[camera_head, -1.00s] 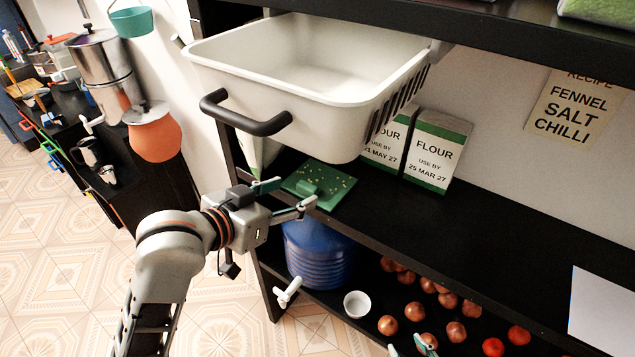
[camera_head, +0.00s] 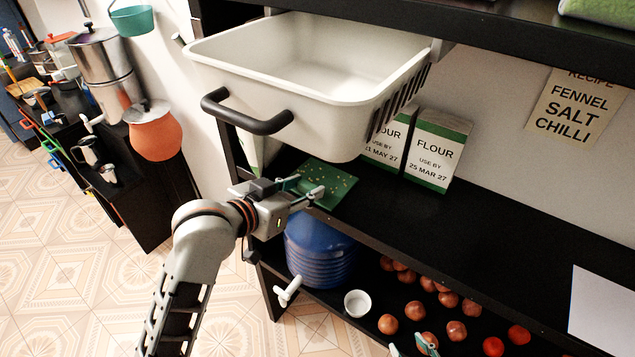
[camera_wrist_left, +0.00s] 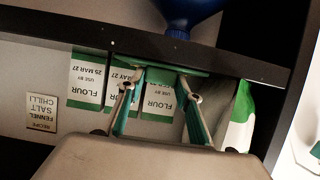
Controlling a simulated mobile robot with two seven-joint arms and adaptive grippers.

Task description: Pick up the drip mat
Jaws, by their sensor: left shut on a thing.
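The drip mat (camera_head: 337,180) is a green, speckled flat square with a raised green grip on top. It lies on the black middle shelf under the white bin. My left gripper (camera_head: 303,188) is at the mat's near left side, shut on its raised grip. In the left wrist view the mat shows edge-on as a thin green strip (camera_wrist_left: 200,71), with the gripper's teal fingertips (camera_wrist_left: 160,71) at it. Teal tips of my right gripper (camera_head: 425,345) just show at the bottom of the head view; its jaw state is unclear.
The white bin (camera_head: 290,75) with a black handle overhangs the mat. Flour boxes (camera_head: 438,148) stand behind it. Below are a blue container (camera_head: 318,255), a white bowl (camera_head: 357,303) and several onions (camera_head: 388,324).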

